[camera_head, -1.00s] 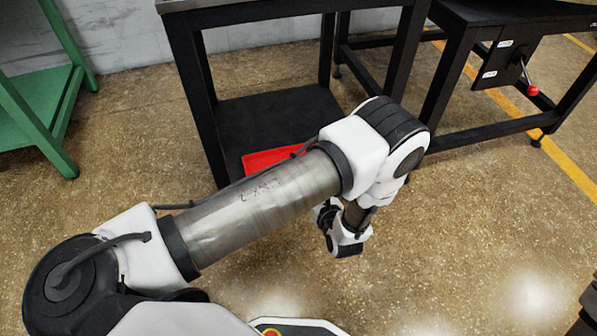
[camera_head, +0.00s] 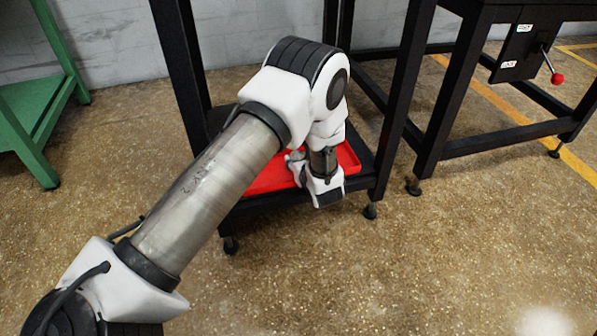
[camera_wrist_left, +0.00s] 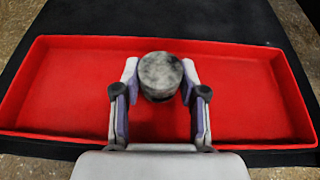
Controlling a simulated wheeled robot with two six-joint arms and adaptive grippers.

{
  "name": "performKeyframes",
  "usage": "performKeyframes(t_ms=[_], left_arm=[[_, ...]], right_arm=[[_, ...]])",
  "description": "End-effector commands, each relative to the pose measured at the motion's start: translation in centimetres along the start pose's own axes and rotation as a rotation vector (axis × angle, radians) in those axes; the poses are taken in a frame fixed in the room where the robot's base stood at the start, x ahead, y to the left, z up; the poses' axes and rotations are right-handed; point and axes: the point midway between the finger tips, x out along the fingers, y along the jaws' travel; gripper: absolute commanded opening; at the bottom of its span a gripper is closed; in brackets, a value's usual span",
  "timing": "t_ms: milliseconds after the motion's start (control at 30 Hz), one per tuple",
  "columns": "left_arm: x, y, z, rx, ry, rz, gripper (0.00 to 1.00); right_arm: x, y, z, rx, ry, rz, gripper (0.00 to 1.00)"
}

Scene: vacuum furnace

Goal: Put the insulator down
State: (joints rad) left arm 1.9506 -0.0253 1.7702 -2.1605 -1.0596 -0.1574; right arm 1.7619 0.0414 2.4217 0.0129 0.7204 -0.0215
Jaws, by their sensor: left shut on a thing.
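The insulator (camera_wrist_left: 160,75) is a short cylinder with a mottled grey top, between the fingers of my left gripper (camera_wrist_left: 160,88) in the left wrist view. My left gripper is shut on it, over the red tray (camera_wrist_left: 60,90). Whether the insulator touches the tray floor cannot be told. In the head view, my left wrist and gripper (camera_head: 326,190) hang at the front of the red tray (camera_head: 268,183); the insulator is hidden there. My right gripper is not in view.
A green rack (camera_head: 35,120) stands at the left. A black table with a red-knobbed lever (camera_head: 557,78) stands at the right. The tray looks otherwise empty.

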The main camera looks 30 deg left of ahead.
Motion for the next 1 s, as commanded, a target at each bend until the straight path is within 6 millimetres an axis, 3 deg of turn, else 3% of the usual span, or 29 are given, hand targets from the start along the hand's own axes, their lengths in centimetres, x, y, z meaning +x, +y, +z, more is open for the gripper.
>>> performKeyframes(t_ms=[33, 100, 400, 433, 467, 500, 833, 1000], left_arm=[[0.6, 0.0, -1.5, -0.001, -0.001, 0.0, 0.04], [0.6, 0.0, -1.4, -0.002, -0.002, 0.0, 0.0], [0.6, 0.0, -1.4, -0.001, -0.001, 0.0, 0.0], [0.6, 0.0, -1.4, -0.001, -0.001, 0.0, 0.53], [0.5, 0.0, -1.4, -0.001, -0.001, 0.0, 0.63], [0.5, 0.0, -1.4, -0.001, -0.001, 0.0, 0.67], [0.4, 0.0, -1.1, -0.002, -0.002, 0.0, 0.67], [-2.6, -0.1, -0.4, 0.005, -0.001, -0.003, 0.67]], right_arm=[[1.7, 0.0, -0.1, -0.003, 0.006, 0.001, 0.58], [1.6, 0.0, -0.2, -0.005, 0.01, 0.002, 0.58], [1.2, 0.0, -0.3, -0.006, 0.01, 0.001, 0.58], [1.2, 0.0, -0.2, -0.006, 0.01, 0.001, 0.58], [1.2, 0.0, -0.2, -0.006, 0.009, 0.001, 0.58], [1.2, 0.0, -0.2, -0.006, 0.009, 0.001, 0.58], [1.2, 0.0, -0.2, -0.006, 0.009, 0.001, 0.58], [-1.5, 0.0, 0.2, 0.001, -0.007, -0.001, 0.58]])
